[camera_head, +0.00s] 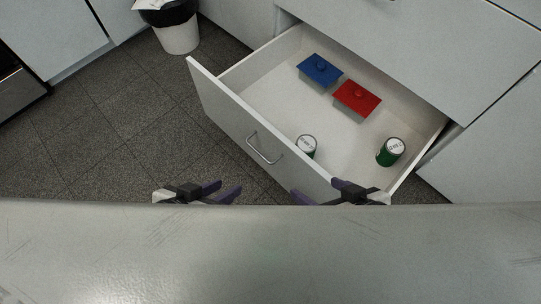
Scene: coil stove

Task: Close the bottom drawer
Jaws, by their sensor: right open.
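The bottom drawer (237,121) is pulled far out of the white cabinet, with a metal bar handle (263,150) on its front. Inside lie a blue lidded box (320,70), a red lidded box (357,97) and two green cans, one near the front panel (306,145) and one by the right wall (390,151). My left gripper (222,193) is open and empty over the floor, left of the drawer front. My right gripper (318,193) is open, close to the right end of the drawer front; I cannot tell whether it touches.
A white bin (179,36) with a black liner stands on the dark tiled floor (110,120) at the upper left. White cabinets (490,150) flank the drawer. An appliance (17,88) is at the far left. The floor before the drawer front is clear.

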